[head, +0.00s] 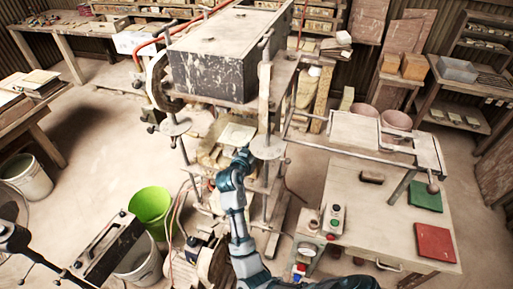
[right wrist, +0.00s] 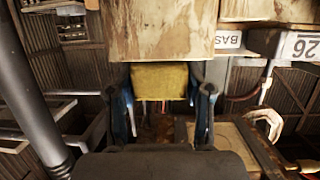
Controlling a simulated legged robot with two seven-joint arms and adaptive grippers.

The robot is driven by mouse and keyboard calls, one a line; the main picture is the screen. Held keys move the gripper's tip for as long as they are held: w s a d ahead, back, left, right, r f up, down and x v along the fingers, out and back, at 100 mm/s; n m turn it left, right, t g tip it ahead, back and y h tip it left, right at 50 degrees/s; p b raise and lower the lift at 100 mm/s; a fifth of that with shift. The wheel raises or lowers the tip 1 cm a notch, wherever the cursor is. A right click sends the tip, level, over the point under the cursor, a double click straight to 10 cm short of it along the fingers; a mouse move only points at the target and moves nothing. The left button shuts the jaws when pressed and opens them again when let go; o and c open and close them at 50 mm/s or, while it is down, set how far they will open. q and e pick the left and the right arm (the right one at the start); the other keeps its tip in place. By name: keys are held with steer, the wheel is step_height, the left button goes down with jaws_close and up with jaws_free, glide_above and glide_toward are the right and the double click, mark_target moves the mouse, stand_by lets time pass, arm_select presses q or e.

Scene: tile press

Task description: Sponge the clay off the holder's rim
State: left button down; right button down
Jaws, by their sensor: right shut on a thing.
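My right gripper (right wrist: 163,95) is shut on a yellow sponge (right wrist: 160,80), held between its two blue fingers in the right wrist view. In the head view my right arm reaches up into the press, with the gripper (head: 246,155) just below and right of a pale square holder (head: 237,134); the sponge is hard to make out there. In the right wrist view a frame with a pale square inside (right wrist: 232,143) shows right of the fingers, apart from the sponge. Clay on the rim cannot be made out.
The press's heavy grey block (head: 222,60) stands above the holder, with upright rods (head: 265,95) beside it. A bench (head: 345,205) at right bears a green tile (head: 425,196) and a red tile (head: 435,243). A green bucket (head: 151,208) stands on the floor at left.

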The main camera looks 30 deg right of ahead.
steer(key=shift+s+a+f, duration=0.1)
steer(key=shift+s+a, duration=0.3)
steer(key=shift+a, duration=0.3)
steer(key=shift+r+p, duration=0.5)
steer(key=shift+r, duration=0.25)
steer(key=shift+r, duration=0.15)
